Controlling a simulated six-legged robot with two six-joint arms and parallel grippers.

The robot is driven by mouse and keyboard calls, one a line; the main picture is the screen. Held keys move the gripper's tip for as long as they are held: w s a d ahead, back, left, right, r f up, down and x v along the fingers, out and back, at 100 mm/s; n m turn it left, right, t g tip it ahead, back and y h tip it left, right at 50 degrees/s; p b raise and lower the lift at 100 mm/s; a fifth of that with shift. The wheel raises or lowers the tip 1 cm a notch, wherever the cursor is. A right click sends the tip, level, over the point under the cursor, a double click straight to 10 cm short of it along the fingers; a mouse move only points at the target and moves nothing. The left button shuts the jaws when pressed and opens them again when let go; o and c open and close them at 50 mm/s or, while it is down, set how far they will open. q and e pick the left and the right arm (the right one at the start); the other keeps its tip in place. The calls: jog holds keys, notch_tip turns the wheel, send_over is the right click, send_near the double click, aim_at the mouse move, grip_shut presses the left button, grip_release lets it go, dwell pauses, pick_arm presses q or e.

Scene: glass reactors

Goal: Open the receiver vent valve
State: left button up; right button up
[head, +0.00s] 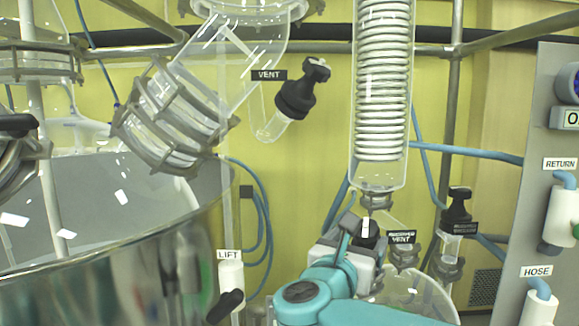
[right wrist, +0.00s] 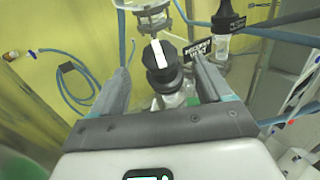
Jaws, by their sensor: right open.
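The receiver vent valve has a black round knob (right wrist: 161,62) with a white stripe across its top. It also shows in the head view (head: 366,236), partly hidden by my right gripper. A dark label (right wrist: 199,51) reading roughly "receiver vent" is beside the knob on the right; it also shows in the head view (head: 401,238). My right gripper (right wrist: 160,72) is open, with one finger on each side of the knob and gaps visible between fingers and knob. In the head view my right gripper (head: 362,228) is below the coil condenser. My left gripper is not in view.
The glass coil condenser (head: 383,95) stands above the valve. Another black-capped valve (head: 457,208) is to its right. A black "VENT" valve (head: 297,95) hangs upper left. The LIFT handle (head: 228,300), a large vessel (head: 120,250) and a grey panel (head: 545,120) flank the area.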

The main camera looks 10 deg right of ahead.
jog(key=b+v, duration=0.3)
jog(key=v, duration=0.6)
jog(key=w+a+r+n+t+y+p, duration=0.1)
jog(key=w+r+n+t+y+p, duration=0.1)
jog(key=w+r+n+y+p, duration=0.3)
jog(key=w+a+r+n+t+y+p, duration=0.1)
jog(key=w+r+n+t+y+p, duration=0.1)
jog(key=w+r+n+y+p, duration=0.2)
jog(key=w+r+n+y, duration=0.3)
jog(key=w+n+y, duration=0.5)
jog(key=w+n, duration=0.1)
jog(key=shift+w+a+r+y+p, duration=0.3)
jog(key=shift+w+a+p, duration=0.1)
jog(key=shift+w, duration=0.15)
